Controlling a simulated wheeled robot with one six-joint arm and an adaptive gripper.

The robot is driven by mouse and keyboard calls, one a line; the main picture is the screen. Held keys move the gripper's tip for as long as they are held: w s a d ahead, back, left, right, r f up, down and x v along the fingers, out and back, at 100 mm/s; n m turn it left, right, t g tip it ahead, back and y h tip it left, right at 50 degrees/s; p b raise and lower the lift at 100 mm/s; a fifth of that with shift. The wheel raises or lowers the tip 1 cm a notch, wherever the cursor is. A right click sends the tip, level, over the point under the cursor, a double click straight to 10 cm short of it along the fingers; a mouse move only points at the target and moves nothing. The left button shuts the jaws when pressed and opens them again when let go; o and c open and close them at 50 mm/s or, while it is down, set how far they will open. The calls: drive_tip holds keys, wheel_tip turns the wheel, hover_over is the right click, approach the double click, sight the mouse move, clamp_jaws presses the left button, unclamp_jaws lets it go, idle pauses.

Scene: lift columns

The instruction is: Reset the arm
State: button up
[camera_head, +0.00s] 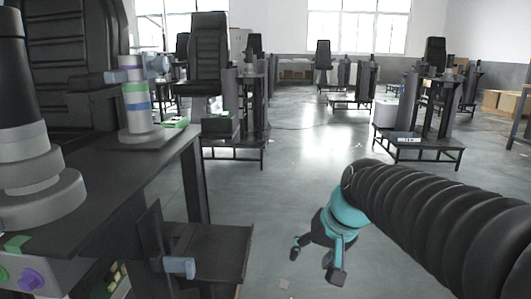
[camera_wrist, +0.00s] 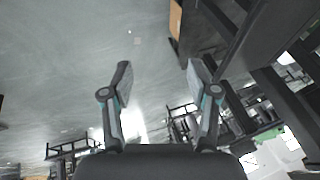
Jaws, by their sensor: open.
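My arm, in a black ribbed sleeve, reaches in from the right of the head view. My gripper (camera_head: 316,264) has a teal body and dark fingers, and it hangs downward over the open floor. In the wrist view the two fingers of my gripper (camera_wrist: 157,75) stand apart with nothing between them. The gripper touches nothing in either view.
A dark console desk (camera_head: 110,185) with a joystick column (camera_head: 138,108) stands close on the left. A lower black shelf (camera_head: 215,250) juts out left of my gripper. More chair stations (camera_head: 207,60) stand farther back. Grey floor (camera_head: 310,170) is clear ahead.

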drive_tip(key=s+d+f+h+p, duration=0.1)
drive_tip(key=s+d, duration=0.2)
drive_tip(key=s, duration=0.4)
drive_tip(key=s+d+f+n+t+h+p, duration=0.1)
drive_tip(key=s+d+h, duration=0.1)
drive_tip(key=s, duration=0.6)
drive_tip(key=shift+d+t, duration=0.3)
drive_tip(key=shift+d, duration=0.35)
